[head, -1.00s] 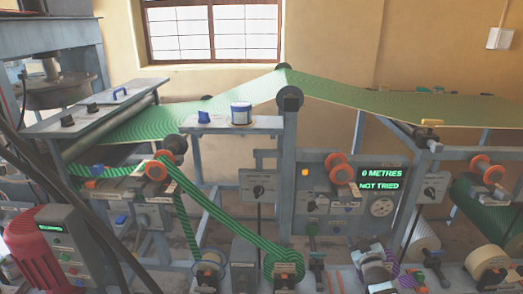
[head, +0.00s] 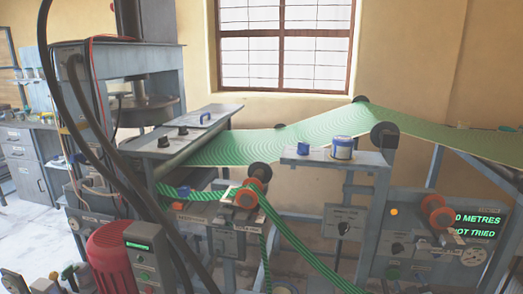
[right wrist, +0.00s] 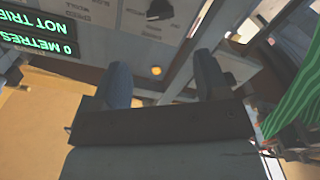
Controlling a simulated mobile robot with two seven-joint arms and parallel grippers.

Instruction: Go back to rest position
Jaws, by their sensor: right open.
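My right gripper (right wrist: 162,72) shows in the right wrist view, its two dark fingers spread apart with nothing between them. Beyond the fingers is a grey panel with an orange light (right wrist: 156,71) and a black knob. The green-lettered display (right wrist: 38,40) appears upside down at the upper left there. I cannot clearly make out either gripper in the head view. My left gripper is not in view.
In the head view, the press machine carries a green patterned web (head: 270,140) over rollers. A blue-white tub (head: 343,148) stands on a grey shelf. A red motor (head: 110,258) and dark hoses are at lower left. Green striped belt (right wrist: 290,110) is close at right in the wrist view.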

